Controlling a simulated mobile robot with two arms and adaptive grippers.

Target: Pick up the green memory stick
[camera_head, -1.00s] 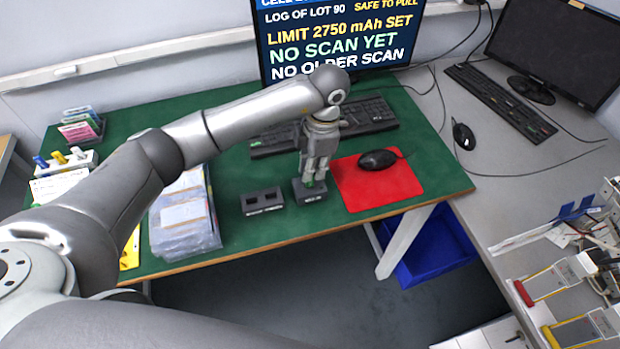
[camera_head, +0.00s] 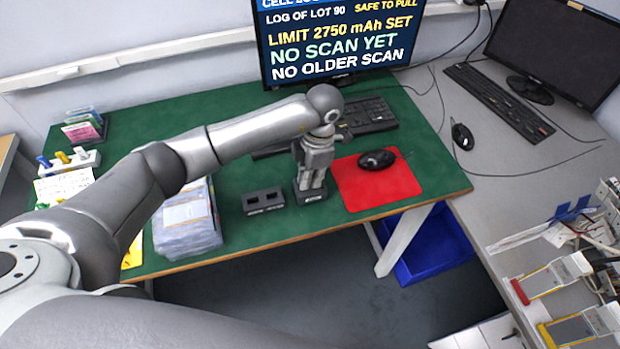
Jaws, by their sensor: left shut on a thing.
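My left gripper (camera_head: 311,184) points straight down over a small dark block (camera_head: 310,197) on the green desk. Its fingers are closed together low down, right at the top of the block. I take the thing between them to be the green memory stick, which stood in this block; the fingers now hide it. My right gripper is not in view.
A dark two-slot block (camera_head: 263,201) stands just left. A red mat (camera_head: 375,188) with a black mouse (camera_head: 377,159) lies right, and a keyboard (camera_head: 368,116) behind. Bagged pouches (camera_head: 187,222) and a white stick holder (camera_head: 70,163) are left. The monitor (camera_head: 335,40) reads "NO SCAN YET".

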